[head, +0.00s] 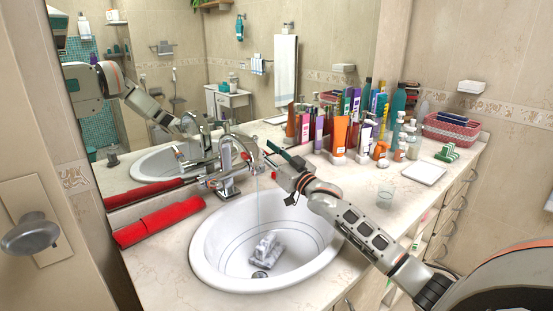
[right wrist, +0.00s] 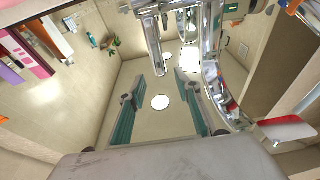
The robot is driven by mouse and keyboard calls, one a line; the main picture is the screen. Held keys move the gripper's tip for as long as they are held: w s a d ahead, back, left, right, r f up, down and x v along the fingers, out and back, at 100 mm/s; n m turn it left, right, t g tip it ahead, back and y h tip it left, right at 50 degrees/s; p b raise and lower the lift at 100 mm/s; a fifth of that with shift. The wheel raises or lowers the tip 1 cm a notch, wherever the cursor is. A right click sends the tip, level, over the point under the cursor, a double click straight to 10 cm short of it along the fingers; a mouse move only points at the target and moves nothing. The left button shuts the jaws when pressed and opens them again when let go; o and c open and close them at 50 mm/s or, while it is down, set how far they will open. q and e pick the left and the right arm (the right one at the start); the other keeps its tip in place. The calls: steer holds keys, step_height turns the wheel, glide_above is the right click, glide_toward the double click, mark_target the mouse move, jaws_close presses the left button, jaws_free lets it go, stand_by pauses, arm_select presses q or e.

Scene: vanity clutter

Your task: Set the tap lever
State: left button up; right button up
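The chrome tap (head: 228,178) stands at the back left rim of the white sink (head: 203,262). A thin stream of water (head: 258,205) falls from its spout into the basin. The tap shows large and close in the right wrist view (right wrist: 212,75). I cannot clearly tell the lever apart from the rest of the tap. My right gripper (head: 273,158) is just right of the spout, above the basin's back edge. In the right wrist view its two teal fingers (right wrist: 160,77) are apart with nothing held between them. My left gripper is not in view.
A whitish object (head: 265,248) lies in the basin by the drain (head: 259,274). A red folded item (head: 160,221) lies left of the sink. Several bottles (head: 340,132) crowd the back counter. A clear glass (head: 385,196) stands right. A mirror (head: 185,60) is behind the tap.

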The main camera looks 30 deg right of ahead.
mark_target(257, 138)
steer(key=v, duration=0.5)
steer(key=shift+s, duration=0.35)
